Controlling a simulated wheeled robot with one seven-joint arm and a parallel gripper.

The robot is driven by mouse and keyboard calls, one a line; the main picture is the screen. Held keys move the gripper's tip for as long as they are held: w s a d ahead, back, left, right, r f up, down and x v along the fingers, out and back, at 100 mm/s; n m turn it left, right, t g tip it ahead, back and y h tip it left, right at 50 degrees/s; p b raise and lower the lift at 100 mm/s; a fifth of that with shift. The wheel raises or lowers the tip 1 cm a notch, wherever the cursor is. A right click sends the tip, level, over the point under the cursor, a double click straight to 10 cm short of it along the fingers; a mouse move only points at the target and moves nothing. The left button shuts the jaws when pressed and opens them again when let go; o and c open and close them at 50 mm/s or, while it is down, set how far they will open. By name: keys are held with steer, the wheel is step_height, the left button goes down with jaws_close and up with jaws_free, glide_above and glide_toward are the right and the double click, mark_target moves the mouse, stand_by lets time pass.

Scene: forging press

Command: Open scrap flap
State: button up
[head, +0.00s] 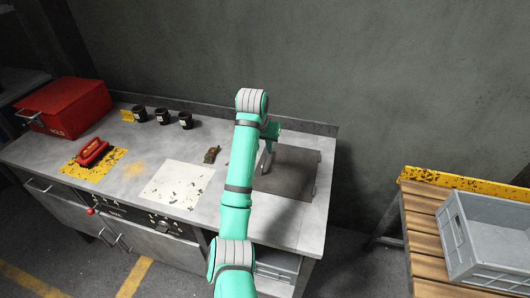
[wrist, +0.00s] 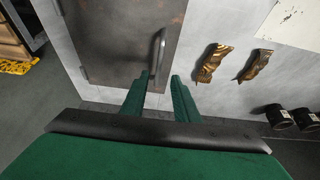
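The scrap flap is a dark, flat metal panel (head: 292,168) set in the right part of the grey bench top; it lies closed. In the wrist view the flap (wrist: 112,35) fills the upper left, with a bar handle (wrist: 160,50) along its right side. My green gripper (wrist: 161,76) is open, its two fingertips apart at the near end of the handle. I cannot tell whether they touch it. In the head view my arm partly hides the gripper (head: 270,138) and the flap's left side.
Two brown metal pieces (wrist: 213,62) (wrist: 256,64) lie beside the flap. Dark cups (head: 162,116), a red tool (head: 93,152) and a red box (head: 66,105) stand further left. A grey crate (head: 485,240) sits on a slatted table at right. The wall rises behind the bench.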

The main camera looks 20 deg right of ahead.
mark_target(266, 156)
steer(key=shift+x, duration=2.95)
steer(key=shift+d, duration=0.15)
jaws_close()
